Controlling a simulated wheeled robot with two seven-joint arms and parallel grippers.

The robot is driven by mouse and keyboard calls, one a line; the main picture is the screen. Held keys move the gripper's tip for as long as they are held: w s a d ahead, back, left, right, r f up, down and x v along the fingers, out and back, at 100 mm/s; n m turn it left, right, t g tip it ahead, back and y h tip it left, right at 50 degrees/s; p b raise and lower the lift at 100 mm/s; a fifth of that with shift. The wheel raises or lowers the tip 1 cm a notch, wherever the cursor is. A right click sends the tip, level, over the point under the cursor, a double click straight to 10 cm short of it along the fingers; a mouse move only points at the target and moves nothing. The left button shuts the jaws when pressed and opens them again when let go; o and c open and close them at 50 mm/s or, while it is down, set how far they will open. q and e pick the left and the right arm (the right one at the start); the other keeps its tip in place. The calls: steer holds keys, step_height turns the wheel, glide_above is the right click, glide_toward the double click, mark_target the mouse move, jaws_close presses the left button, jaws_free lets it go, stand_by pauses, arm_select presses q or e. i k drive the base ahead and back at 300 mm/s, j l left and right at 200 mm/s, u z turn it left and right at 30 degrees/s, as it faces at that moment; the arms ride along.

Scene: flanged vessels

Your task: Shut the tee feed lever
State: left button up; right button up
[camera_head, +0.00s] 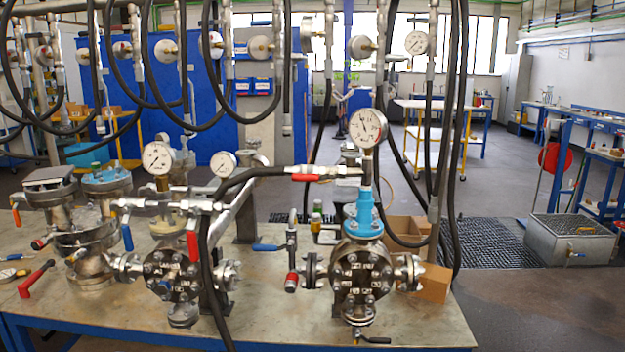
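Several levers show on the bench, and I cannot tell for certain which one is the tee feed lever. A red lever (305,177) lies level along the pipe at the end of a black hose, left of the right vessel's gauge. Another red lever (193,246) hangs down below the silver pipe fittings (197,206) on the middle vessel (172,275). A blue lever (127,238) hangs down left of that vessel. A blue lever (267,247) points left beside the right vessel (361,270). Neither of my grippers is in view.
The vessels stand on a metal-topped bench (425,325). A red-handled lever (37,280) is at its left end, and a cardboard box (434,283) is at its right. Black hoses (452,130) hang in front and above.

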mark_target(309, 177)
steer(key=j+z, duration=0.2)
steer(key=z, duration=0.3)
steer(key=j+z, duration=0.2)
steer(key=z, duration=0.3)
steer(key=j+z, duration=0.15)
steer(key=j, duration=0.25)
steer(key=k+j+z, duration=0.1)
steer(key=j, duration=0.3)
steer(key=j+z, duration=0.15)
steer(key=j, duration=0.3)
steer(key=k+j+z, duration=0.15)
steer(key=j, duration=0.2)
steer(key=k+j+z, duration=0.1)
steer(key=j, duration=0.3)
